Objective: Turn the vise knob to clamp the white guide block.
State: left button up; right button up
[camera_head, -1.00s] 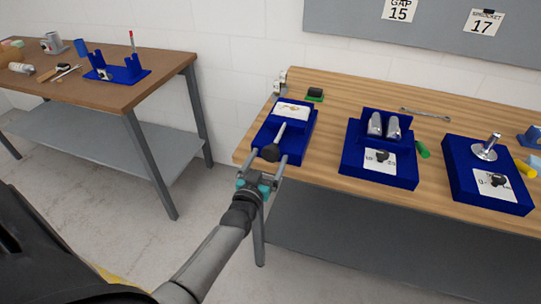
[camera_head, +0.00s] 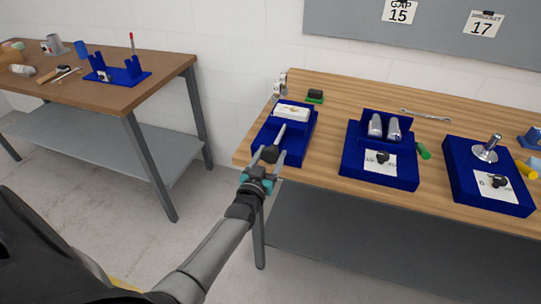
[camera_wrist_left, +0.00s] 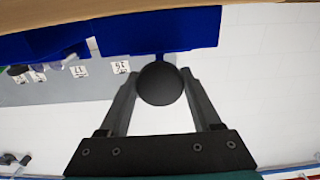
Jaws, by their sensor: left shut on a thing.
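The blue vise (camera_head: 301,150) sits at the near left corner of the wooden table. The white guide block (camera_head: 293,109) lies in its far end. A grey screw shaft runs from near the block toward me and ends in a round dark knob (camera_head: 270,154). My left gripper (camera_head: 268,157) is shut on the knob, with one finger on each side. In the left wrist view the knob (camera_wrist_left: 160,84) sits between the fingertips, with the blue vise body (camera_wrist_left: 160,32) behind it. The block is hidden in that view. My right gripper is not in view.
To the right stand a blue fixture (camera_head: 378,178) with two metal cylinders and another blue fixture (camera_head: 488,190) with a metal post. A green-and-black item (camera_head: 315,96) and a wrench (camera_head: 425,114) lie behind. A brown bench (camera_head: 120,80) stands at left, across a floor gap.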

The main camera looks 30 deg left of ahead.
pick_arm(q)
jog(key=c, duration=0.6)
jog(key=shift+m, duration=0.3)
